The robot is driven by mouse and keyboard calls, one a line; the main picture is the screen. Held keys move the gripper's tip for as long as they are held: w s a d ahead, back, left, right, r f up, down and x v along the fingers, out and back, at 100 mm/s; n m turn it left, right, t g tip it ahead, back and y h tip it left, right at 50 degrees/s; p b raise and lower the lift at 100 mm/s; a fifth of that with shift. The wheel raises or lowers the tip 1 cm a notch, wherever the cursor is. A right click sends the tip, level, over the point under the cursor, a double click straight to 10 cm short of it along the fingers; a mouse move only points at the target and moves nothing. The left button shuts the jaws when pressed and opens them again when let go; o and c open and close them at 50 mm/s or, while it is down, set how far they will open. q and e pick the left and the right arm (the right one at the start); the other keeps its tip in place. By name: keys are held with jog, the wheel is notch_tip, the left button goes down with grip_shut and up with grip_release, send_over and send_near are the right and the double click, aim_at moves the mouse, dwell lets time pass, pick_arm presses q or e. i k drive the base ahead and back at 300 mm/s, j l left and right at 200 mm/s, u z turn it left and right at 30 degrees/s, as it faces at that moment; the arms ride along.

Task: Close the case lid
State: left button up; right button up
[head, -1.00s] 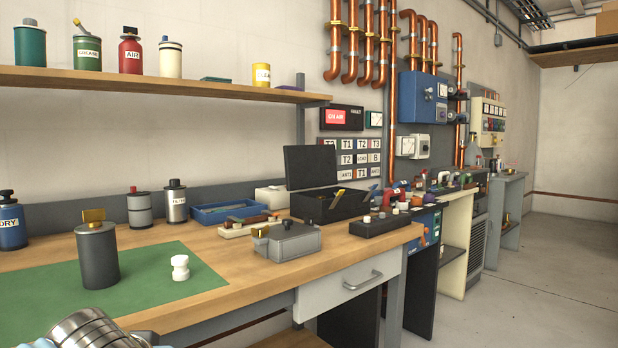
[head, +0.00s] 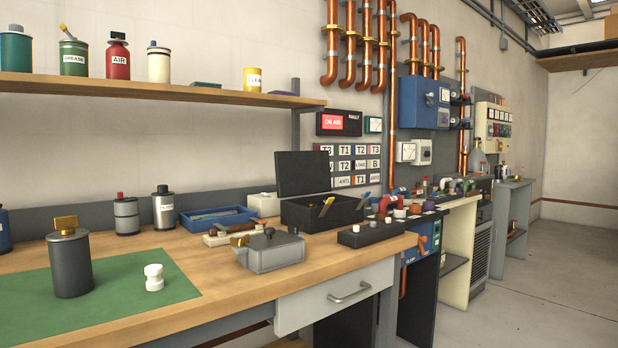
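A black case (head: 345,212) stands on the wooden workbench, in front of the back wall. Its dark lid (head: 303,173) is up, standing roughly upright at the rear left of the case. Several tools, one with a yellow handle (head: 327,206), stick up out of the case. Neither of my grippers is in this view.
A grey metal box (head: 272,254) and a black block with knobs (head: 377,234) stand in front of the case. A blue tray (head: 217,217) is to its left. A grey canister (head: 70,265) and a white spool (head: 153,278) stand on the green mat (head: 120,295).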

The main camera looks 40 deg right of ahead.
aim_at(303, 172)
jog(key=l+u, duration=0.15)
jog(key=l, duration=0.3)
jog(key=l+u, duration=0.15)
jog(key=l, duration=0.3)
jog(key=k+l+u, duration=0.15)
jog(key=l, duration=0.3)
jog(key=l+u, duration=0.1)
jog(key=l, duration=0.3)
jog(key=k+l+u, duration=0.15)
jog(key=l, duration=0.3)
jog(key=k+l+u, duration=0.15)
jog(key=l, duration=0.25)
jog(key=k+l+u, duration=0.15)
jog(key=l, duration=0.25)
jog(key=k+l+u, duration=0.15)
jog(key=l, duration=0.2)
